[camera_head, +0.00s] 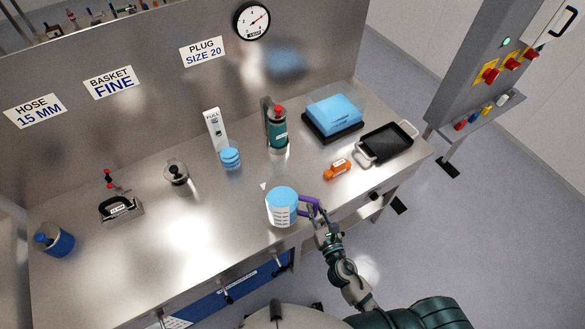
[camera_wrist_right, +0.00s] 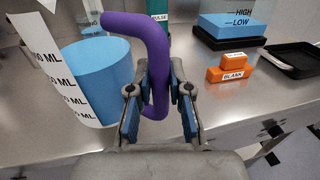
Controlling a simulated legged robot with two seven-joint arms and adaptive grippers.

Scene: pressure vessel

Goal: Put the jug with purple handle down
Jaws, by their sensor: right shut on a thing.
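The jug (camera_head: 282,207) is blue and white with printed measuring marks and a purple handle (camera_head: 308,205). It is near the front edge of the steel bench, right of centre in the head view. In the right wrist view the jug (camera_wrist_right: 98,72) stands at the left, and its purple handle (camera_wrist_right: 152,45) passes between my fingers. My right gripper (camera_head: 318,213) is shut on the handle, and it also shows in the wrist view (camera_wrist_right: 160,85). The jug looks upright; I cannot tell whether its base touches the bench. My left gripper is not in view.
The steel bench (camera_head: 205,215) has free room left of the jug. An orange block (camera_head: 337,169), a black tray (camera_head: 386,143), a blue block (camera_head: 334,113), a green canister (camera_head: 278,130) and a small blue item (camera_head: 230,158) stand behind or to the right.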

